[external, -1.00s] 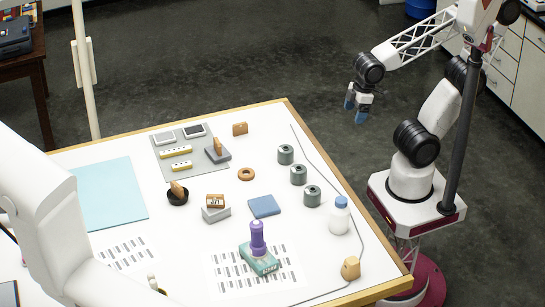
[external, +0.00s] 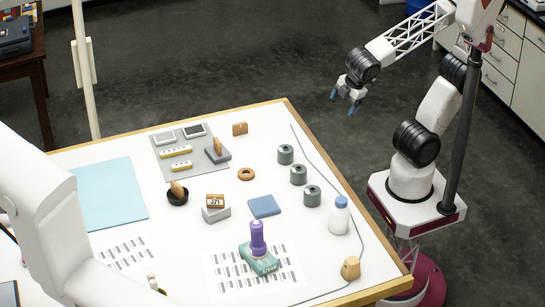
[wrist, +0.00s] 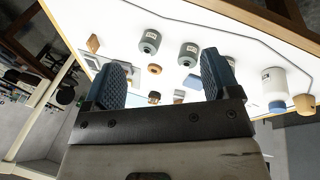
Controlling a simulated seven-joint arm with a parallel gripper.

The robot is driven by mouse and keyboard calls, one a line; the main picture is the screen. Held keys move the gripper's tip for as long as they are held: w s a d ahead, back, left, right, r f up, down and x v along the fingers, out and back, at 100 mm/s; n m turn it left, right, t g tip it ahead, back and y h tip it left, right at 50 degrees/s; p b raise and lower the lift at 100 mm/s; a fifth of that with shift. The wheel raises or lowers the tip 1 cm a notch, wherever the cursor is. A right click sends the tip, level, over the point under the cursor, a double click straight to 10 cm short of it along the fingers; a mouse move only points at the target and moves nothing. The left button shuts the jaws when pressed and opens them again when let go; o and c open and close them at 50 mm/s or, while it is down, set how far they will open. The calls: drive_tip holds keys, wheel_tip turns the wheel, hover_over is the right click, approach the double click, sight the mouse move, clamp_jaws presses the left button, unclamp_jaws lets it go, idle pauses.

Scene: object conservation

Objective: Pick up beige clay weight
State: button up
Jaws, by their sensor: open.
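A beige lump (external: 350,268), which looks like the clay weight, sits at the table's near right corner. In the wrist view the beige lump (wrist: 303,104) shows at the far right edge. My gripper (external: 343,102) is open and empty, off the right side of the table over the floor and well apart from the lump. In the wrist view its two blue ridged fingers (wrist: 163,68) stand wide apart, with the table's objects beyond them.
Several grey-green cylinders (external: 298,175) and a blue-capped white bottle (external: 340,216) stand along the right side. A purple-handled stamp (external: 257,240) is left of the lump. A thin dark cord (external: 352,221) runs along the table (external: 290,230) near its wooden edge.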

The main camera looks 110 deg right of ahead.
drive_tip(key=w+a+r+n+t+h, duration=0.1)
drive_tip(key=w+a+n+t+h, duration=0.25)
drive_tip(key=w+a+n, duration=0.65)
drive_tip(key=w+a+n+t, duration=0.3)
drive_tip(key=w+a+n, duration=0.15)
drive_tip(key=a, duration=0.25)
drive_tip(key=w+a+n+t, duration=0.3)
drive_tip(key=w+a+n, duration=0.15)
drive_tip(key=a, duration=0.35)
drive_tip(key=s+a+f+n+t+y, duration=0.1)
drive_tip(key=s+a+n+t+y, duration=0.2)
drive_tip(key=a+n, duration=0.75)
drive_tip(key=s+a+n+t+y, duration=0.2)
drive_tip(key=a+n+t+y, duration=0.15)
drive_tip(key=a, duration=1.35)
wheel_tip(320, 180, down, 11)
drive_tip(key=y, duration=0.1)
drive_tip(key=shift+a+f+g, duration=0.15)
drive_tip(key=shift+f+g, duration=0.05)
drive_tip(key=shift+g, duration=0.1)
drive_tip(key=shift+f, duration=0.1)
